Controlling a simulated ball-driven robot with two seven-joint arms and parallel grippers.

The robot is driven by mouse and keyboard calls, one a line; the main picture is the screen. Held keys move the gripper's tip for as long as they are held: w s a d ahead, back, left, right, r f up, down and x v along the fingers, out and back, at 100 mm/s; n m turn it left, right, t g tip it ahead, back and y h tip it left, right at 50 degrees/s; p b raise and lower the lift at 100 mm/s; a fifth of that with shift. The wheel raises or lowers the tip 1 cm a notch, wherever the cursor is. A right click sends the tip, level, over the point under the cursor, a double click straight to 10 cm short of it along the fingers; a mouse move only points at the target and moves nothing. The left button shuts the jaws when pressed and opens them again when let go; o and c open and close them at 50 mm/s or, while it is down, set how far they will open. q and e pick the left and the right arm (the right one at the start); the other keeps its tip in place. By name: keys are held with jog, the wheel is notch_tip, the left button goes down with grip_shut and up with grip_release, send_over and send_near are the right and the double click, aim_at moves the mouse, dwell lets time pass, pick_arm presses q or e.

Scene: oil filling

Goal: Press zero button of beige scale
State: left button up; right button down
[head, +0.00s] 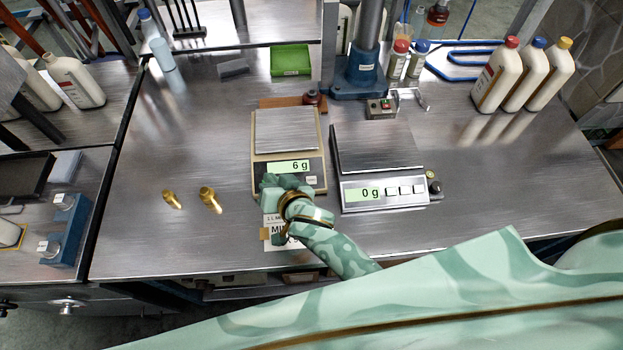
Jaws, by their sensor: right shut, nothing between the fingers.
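The beige scale (257,140) stands on the metal bench in the middle of the head view. Its steel pan is empty and its green display (288,167) reads 6 g. One small pale button (311,180) shows at the right of its front panel. My right gripper (282,186) is shut and empty, over the lower left part of that panel just below the display. It hides that part of the panel, and I cannot tell whether it touches it. My left gripper is not in view.
A grey scale (376,153) reading 0 g stands close on the right. Two brass weights (210,199) (171,199) lie on the left. A printed label (270,231) lies under my arm. A blue-based stand (358,76), green box (290,61) and several bottles are behind. The bench's left front is clear.

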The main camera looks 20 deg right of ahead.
dwell(0.9)
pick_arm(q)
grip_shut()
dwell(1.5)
